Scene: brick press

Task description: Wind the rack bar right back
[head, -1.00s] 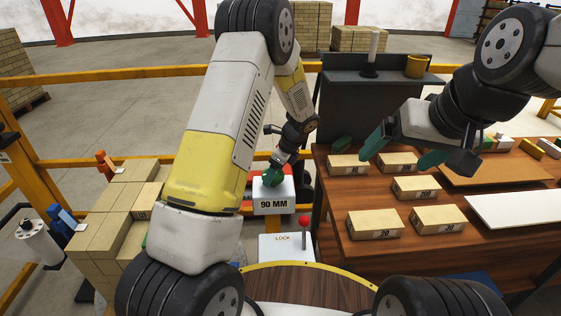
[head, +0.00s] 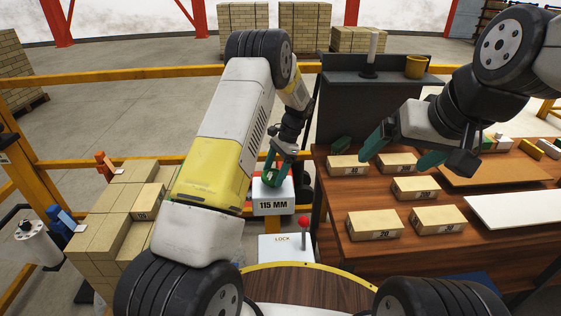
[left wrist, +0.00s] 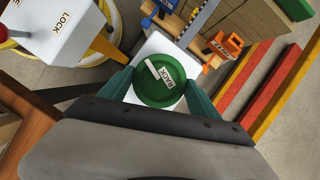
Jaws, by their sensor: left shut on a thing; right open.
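A round green knob marked RACK (left wrist: 162,85) sits on a white box in the left wrist view. My left gripper (head: 274,172) is shut on this knob from above; both green fingers flank it in the left wrist view (left wrist: 160,92). In the head view the white box reads 115 MM (head: 273,204). A grey toothed bar, which looks like the rack bar (left wrist: 197,22), runs beyond the knob; its ends are not clear. My right gripper (head: 403,150) is open and empty above the table.
A LOCK box (head: 287,246) with a red-balled lever (head: 304,224) stands nearer me. The wooden table (head: 335,240) at right holds several labelled bricks. A brick stack (head: 100,228) stands left. An orange block (left wrist: 225,45) lies near the toothed bar.

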